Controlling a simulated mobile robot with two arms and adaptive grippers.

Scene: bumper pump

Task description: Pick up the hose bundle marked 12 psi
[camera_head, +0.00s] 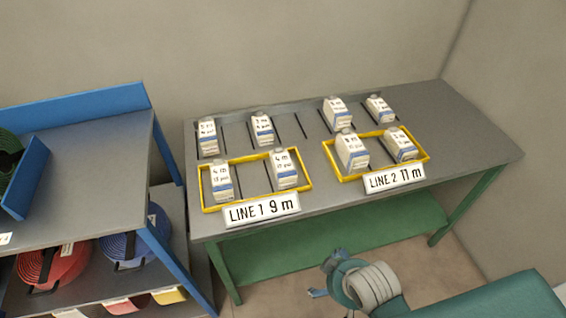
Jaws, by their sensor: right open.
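Several white labelled packages stand on the grey table; their labels show a length and a smaller psi line that is hard to read. Two stand in the left yellow frame: a front left package (221,182) and a front right package (285,169), both appearing to read 4 m. The right yellow frame holds a large package (351,151) and a smaller one (401,145). Behind stand packages at the left (208,137), centre left (262,129), centre right (336,112) and right (378,108). My right gripper (328,276) is open and empty in front of the table. My left gripper is out of view.
The grey table (460,135) has signs LINE 1 9 m (262,210) and LINE 2 11 m (394,178) at its front edge. A blue-edged shelf (95,160) at the left holds a red coil (70,262) and a blue coil (122,249). The table's right end is clear.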

